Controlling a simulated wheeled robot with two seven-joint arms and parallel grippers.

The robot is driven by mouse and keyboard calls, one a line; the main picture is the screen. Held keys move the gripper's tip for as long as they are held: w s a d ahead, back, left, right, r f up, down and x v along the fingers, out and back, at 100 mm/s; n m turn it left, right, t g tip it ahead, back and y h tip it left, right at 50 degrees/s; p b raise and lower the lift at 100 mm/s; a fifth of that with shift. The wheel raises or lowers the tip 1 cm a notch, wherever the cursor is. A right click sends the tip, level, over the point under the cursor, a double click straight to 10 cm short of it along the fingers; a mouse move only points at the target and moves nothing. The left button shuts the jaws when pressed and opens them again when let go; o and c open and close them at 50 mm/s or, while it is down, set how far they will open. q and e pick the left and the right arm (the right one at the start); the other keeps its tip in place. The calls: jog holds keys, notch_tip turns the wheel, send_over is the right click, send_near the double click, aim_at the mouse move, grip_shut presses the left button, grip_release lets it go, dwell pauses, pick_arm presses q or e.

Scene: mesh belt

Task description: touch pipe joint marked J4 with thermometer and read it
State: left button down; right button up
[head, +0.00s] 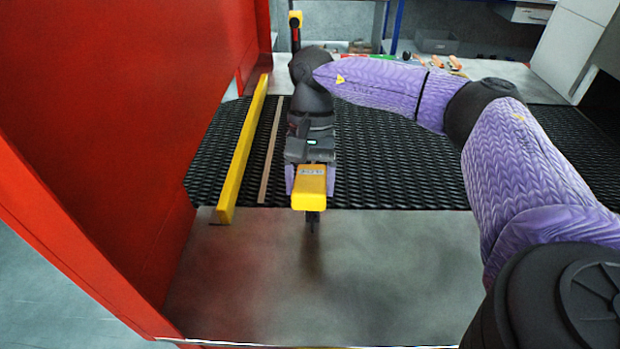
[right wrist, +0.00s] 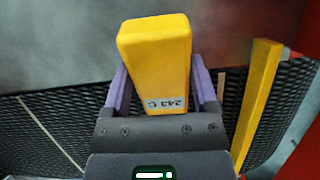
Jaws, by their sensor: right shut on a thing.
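My right gripper (head: 311,185) is shut on a yellow block-shaped thermometer (head: 310,200), with purple fingers on both sides of it. A thin dark probe (head: 312,222) points from it over the grey surface. In the right wrist view the thermometer (right wrist: 154,60) sits between the fingers (right wrist: 158,88). It has a small pale display (right wrist: 166,103) with dark characters, upside down and too small to read surely. No pipe joint and no J4 mark can be made out. My left gripper is not in view.
A black mesh belt (head: 400,170) runs beneath my right arm. A yellow bar (head: 243,150) and a thin brown strip (head: 271,150) lie left of the gripper. A red wall (head: 100,120) stands at the left. The grey surface (head: 390,270) in front is bare.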

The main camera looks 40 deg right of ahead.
dwell(0.6)
notch_tip(320, 180, up, 5)
jog(key=p, duration=0.4)
jog(key=shift+r, duration=0.1)
dwell(0.5)
